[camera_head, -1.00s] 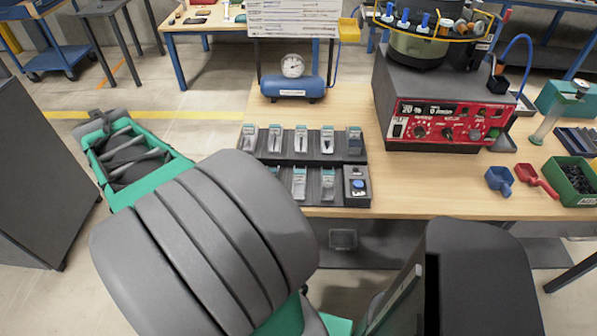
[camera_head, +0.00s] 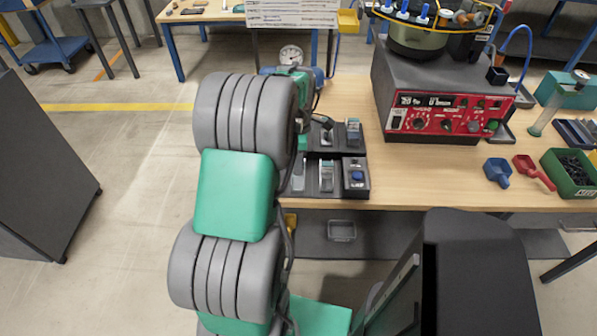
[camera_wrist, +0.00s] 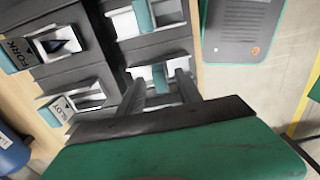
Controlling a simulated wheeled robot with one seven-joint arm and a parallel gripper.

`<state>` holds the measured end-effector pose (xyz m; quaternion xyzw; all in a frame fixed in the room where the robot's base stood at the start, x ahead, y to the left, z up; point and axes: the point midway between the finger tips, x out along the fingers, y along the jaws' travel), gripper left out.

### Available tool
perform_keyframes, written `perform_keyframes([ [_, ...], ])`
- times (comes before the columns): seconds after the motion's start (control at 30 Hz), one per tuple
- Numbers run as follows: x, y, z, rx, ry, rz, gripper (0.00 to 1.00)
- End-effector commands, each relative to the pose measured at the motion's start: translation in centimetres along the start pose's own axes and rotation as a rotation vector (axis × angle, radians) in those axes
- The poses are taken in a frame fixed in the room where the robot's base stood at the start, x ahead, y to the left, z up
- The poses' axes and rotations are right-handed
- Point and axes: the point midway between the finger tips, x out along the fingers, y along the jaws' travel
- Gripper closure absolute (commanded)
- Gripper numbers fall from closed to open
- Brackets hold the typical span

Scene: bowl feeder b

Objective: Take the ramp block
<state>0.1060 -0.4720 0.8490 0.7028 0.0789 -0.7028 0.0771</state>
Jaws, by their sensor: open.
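The dark parts rack (camera_head: 328,192) stands at the table's left front edge, with several white-lined bays in two rows; my arm hides its left part. In the wrist view, the rack (camera_wrist: 98,55) fills the upper left. One bay label (camera_wrist: 16,54) there reads FORK and another (camera_wrist: 62,108) seems to read SLOT. My gripper (camera_wrist: 160,90) is open, its two fingers pointing at a white bay with a teal label (camera_wrist: 157,76). I cannot tell whether the fingers touch anything. No ramp block can be made out for certain; the bay between the fingers is partly hidden.
A feeder unit with a red control panel (camera_head: 448,118) stands right of the rack. A blue scoop (camera_head: 498,171), a red scoop (camera_head: 533,172) and a green bin (camera_head: 572,176) lie farther right. A gauge (camera_head: 291,56) is behind the rack. Bare tabletop (camera_head: 425,178) lies between rack and scoops.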

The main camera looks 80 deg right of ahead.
Motion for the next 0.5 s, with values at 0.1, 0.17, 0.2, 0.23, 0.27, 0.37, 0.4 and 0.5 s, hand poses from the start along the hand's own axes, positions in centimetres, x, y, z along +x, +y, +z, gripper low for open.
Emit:
perform_keyframes([
  [0.1,1.24,-0.02,-0.01,0.0,0.0,0.0,0.58],
  [0.17,1.38,0.02,-0.02,0.0,0.0,0.002,0.58],
  [0.2,1.38,0.04,-0.02,0.0,0.0,0.002,0.58],
  [0.23,1.37,0.04,-0.02,0.0,0.0,0.002,0.58],
  [0.27,1.37,0.03,-0.02,0.0,0.0,0.002,0.58],
  [0.37,1.36,0.02,-0.03,0.0,0.0,0.002,0.62],
  [0.4,1.35,0.02,-0.03,0.0,0.0,0.002,0.66],
  [0.5,1.34,0.02,-0.03,0.0,0.0,0.002,0.74],
])
